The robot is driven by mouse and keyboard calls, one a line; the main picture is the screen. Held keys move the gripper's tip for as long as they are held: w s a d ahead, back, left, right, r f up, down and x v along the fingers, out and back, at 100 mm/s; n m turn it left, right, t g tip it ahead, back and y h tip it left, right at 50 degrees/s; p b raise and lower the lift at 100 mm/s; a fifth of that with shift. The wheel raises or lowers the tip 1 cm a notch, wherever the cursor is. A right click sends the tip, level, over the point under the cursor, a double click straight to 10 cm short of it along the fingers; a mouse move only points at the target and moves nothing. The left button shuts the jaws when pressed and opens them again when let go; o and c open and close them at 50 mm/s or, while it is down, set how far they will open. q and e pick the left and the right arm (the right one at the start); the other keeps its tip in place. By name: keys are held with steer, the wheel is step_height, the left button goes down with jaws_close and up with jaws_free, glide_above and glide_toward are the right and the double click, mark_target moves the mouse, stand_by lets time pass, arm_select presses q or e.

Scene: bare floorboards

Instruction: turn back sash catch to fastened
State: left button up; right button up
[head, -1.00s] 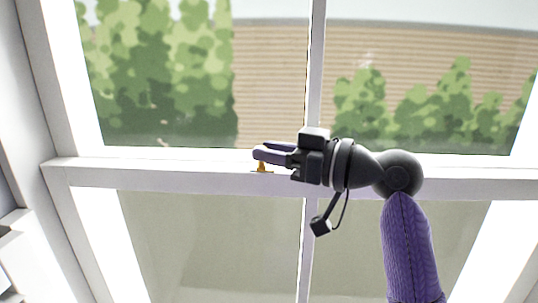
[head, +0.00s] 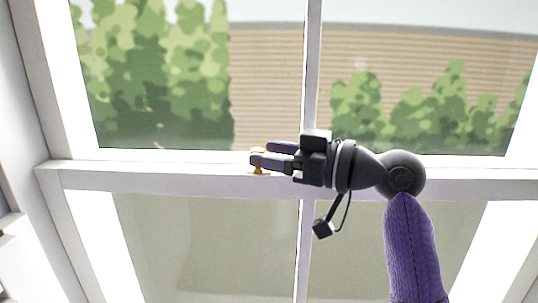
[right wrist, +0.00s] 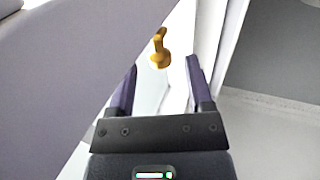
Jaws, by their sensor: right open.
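The brass-yellow sash catch (head: 258,170) is on the white horizontal window rail, left of the central upright bar. My right gripper (head: 263,154) reaches in from the right at the rail, its two dark purple fingers apart, and the near finger hides the middle of the catch. In the right wrist view the catch (right wrist: 160,55) shows a round base and a narrow arm, just beyond and between the open fingertips. I cannot tell whether a finger touches it. My left gripper is not in view.
The white rail (head: 180,181) runs across the window, crossed by a thin upright bar (head: 312,70). The white frame side (head: 50,90) stands at the left. Glass lies above and below the rail, with bushes and a brick wall outside.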

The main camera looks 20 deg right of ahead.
steer(key=b+v, duration=0.4)
steer(key=v, duration=0.5)
steer(key=shift+s+d, duration=0.1)
